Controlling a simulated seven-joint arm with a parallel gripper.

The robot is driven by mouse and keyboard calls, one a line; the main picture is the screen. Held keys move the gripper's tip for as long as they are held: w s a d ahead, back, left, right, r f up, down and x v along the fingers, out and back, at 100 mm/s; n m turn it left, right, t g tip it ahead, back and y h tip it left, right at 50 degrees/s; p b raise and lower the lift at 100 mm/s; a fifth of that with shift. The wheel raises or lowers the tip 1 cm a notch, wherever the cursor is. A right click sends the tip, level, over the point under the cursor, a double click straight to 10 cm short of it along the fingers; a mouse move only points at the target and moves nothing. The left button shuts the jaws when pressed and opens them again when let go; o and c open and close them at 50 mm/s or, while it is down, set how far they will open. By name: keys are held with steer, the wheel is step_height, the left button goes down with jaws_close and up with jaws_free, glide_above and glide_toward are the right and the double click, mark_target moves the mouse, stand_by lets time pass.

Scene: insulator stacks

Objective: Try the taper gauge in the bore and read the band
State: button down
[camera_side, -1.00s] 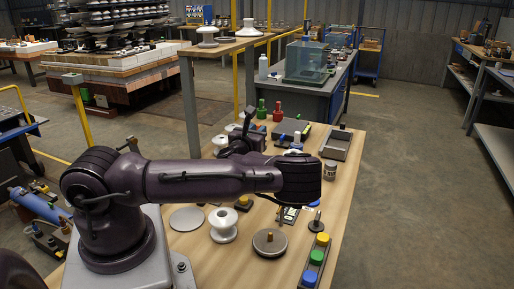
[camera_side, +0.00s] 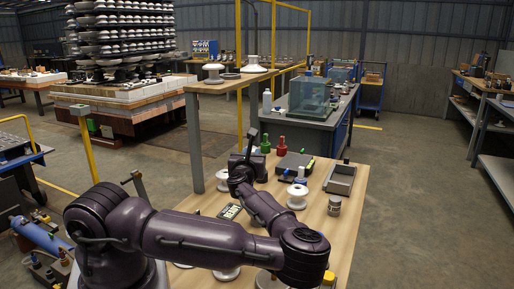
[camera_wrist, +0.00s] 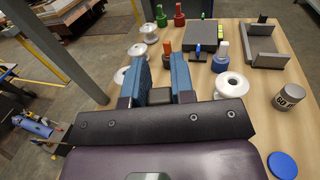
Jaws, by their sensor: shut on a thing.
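My gripper (camera_side: 240,170) is over the far left part of the bench, beyond my bent arm. In the wrist view its two blue fingers (camera_wrist: 160,72) are a little apart. A small orange piece (camera_wrist: 167,47) shows between their tips. I take it for the held taper gauge, but most of it is hidden and no band can be read. White spool insulators stand nearby: one right of the gripper (camera_side: 297,196), also in the wrist view (camera_wrist: 231,82), one behind left (camera_wrist: 148,33), and one partly hidden by the left finger (camera_wrist: 119,75). I cannot tell which bore is meant.
Green (camera_side: 265,141) and red (camera_side: 281,146) bottles and a dark box (camera_side: 294,164) stand behind. A raised shelf post (camera_side: 195,145) is close on the left. A blue disc (camera_wrist: 283,165) lies near right.

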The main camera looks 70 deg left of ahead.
steer(key=s+d+f+n+g+y, duration=0.1)
steer(key=s+d+f+n+g, duration=0.75)
steer(key=g, duration=0.65)
steer(key=s+d+r+n+g+h, duration=0.2)
steer(key=s+d+r+n+g, duration=0.15)
steer(key=r, duration=0.35)
steer(key=s+d+r+n+g+h, duration=0.2)
steer(key=s+d+r+n+g, duration=0.1)
steer(key=d+r, duration=0.3)
steer(key=shift+w+a+f, duration=0.1)
steer(key=shift+a+f, duration=0.15)
steer(key=shift+f, duration=0.8)
steer(key=shift+w+a+f, duration=0.1)
steer(key=shift+a+f, duration=0.15)
steer(key=shift+f, duration=0.8)
steer(key=shift+f, duration=1.8)
steer(key=shift+f, duration=2.9)
